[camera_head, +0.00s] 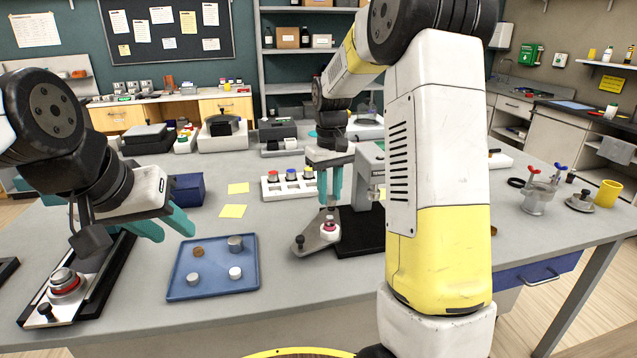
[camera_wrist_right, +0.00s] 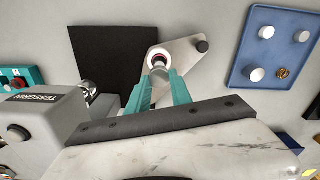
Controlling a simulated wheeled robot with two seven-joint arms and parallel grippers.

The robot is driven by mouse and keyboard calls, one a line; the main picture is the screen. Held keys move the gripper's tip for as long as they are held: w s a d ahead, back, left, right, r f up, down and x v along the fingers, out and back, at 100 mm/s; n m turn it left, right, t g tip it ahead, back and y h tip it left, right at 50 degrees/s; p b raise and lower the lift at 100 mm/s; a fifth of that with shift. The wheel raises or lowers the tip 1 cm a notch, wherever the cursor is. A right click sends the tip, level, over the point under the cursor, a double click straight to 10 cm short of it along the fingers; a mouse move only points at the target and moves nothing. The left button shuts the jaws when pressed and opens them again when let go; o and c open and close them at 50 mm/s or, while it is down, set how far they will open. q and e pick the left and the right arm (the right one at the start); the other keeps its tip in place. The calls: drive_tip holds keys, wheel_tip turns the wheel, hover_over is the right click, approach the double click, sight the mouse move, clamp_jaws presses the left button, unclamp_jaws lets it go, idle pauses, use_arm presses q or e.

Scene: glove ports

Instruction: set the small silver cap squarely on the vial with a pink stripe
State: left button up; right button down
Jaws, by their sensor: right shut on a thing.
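My right gripper (camera_head: 331,203) points straight down, shut on the small silver cap (camera_wrist_right: 159,66), which is mostly hidden between the teal fingertips. Beneath it, the vial with a pink stripe (camera_head: 330,230) stands in a grey metal holder (camera_head: 314,241). In the right wrist view, the vial's pale round top (camera_wrist_right: 158,54) shows just beyond the fingertips. The cap appears above the vial; I cannot tell whether they touch. My left gripper (camera_head: 165,226) is open and empty, left of and above the blue tray.
The blue tray (camera_head: 213,290) holds several caps, silver and brown. A black mat (camera_head: 357,240) and a grey device (camera_head: 371,170) stand beside the holder. Another fixture (camera_head: 65,285) is at the left.

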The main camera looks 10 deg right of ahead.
sight(329, 216)
drive_tip(key=shift+f, duration=1.5)
drive_tip(key=shift+f, duration=1.1)
idle(0.3)
drive_tip(key=c, duration=1.1)
unclamp_jaws()
wheel_tip(329, 216, up, 7)
drive_tip(key=shift+f, duration=0.1)
drive_tip(key=shift+r, duration=0.45)
